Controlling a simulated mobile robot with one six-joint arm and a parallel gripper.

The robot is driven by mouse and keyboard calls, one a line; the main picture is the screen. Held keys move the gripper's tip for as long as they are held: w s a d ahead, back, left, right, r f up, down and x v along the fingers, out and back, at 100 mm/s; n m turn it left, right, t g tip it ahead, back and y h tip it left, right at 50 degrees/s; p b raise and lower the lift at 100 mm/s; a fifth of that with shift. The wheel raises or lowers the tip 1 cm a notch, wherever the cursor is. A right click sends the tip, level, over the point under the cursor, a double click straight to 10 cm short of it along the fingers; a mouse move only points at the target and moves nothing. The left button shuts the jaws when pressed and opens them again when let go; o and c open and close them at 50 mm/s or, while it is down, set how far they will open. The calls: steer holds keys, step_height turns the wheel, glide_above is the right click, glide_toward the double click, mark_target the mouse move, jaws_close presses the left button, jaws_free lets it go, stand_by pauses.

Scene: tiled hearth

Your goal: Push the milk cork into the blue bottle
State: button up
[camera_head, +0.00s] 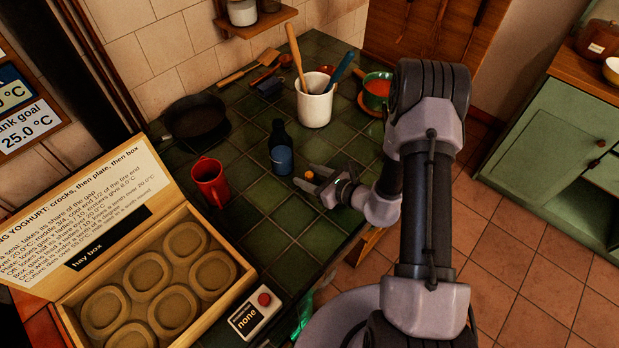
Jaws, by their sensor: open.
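The bottle (280,150) stands upright on the green tiled counter, dark at its neck and blue lower down. A small orange piece (309,175), which looks like the cork, shows right of the bottle and apart from it. My gripper (305,177) reaches in from the right, with its fingers pointing left toward the bottle. Its jaws are open, and the orange piece appears between them. I cannot tell whether the piece rests on the counter or touches a finger. The bottle's mouth is too small and dark to read.
A red mug (210,182) stands left of the bottle. Behind are a white utensil crock (315,103), a pan (195,120) and a green pot (377,92). The open hay box (235,289) fills the lower left. The counter's front edge (345,243) lies near my gripper.

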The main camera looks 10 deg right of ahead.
jaws_close()
